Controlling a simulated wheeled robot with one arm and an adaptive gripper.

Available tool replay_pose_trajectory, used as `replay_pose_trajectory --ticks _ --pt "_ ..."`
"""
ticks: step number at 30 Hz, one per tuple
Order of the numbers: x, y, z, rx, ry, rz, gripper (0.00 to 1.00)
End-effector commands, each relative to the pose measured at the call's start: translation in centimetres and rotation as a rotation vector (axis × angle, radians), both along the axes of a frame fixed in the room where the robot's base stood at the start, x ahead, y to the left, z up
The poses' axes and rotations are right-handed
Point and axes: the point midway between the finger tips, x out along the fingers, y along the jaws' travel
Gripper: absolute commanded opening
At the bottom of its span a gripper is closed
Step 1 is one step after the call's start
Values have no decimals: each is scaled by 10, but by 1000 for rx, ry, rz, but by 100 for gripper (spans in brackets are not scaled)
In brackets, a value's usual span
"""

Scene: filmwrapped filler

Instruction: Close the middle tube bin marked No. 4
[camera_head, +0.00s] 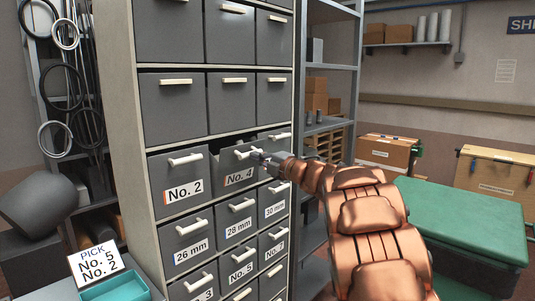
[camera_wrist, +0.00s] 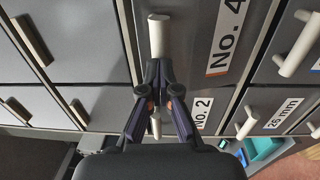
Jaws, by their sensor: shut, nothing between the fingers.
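The No. 4 bin (camera_head: 226,168) is the middle dark grey bin in its row of the cabinet. It sticks out and tilts forward, with a dark gap above its front. Its pale bar handle (camera_head: 243,153) shows in the head view, and also in the wrist view (camera_wrist: 158,36). My gripper (camera_head: 257,156) is at the right end of this handle. In the wrist view my gripper (camera_wrist: 158,72) has its fingertips together over the handle, hiding part of it. It is shut and empty; whether it touches the handle I cannot tell.
The No. 2 bin (camera_head: 172,168) is at the left, flush in the cabinet. Labelled bins such as 28 mm (camera_head: 233,229) lie below. A metal shelf (camera_head: 331,68) stands right of the cabinet, and a green-topped bench (camera_head: 460,218) is further right. A teal tray (camera_head: 115,288) is at lower left.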

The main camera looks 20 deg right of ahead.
Motion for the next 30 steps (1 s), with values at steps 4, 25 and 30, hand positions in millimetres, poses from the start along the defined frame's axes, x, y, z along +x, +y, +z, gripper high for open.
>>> replay_pose_trajectory --ticks 4,25,30 --pt "10 4 12 -15 38 1 0" --pt "39 15 28 -14 34 -1 0" --pt "40 16 29 -13 32 -1 0"
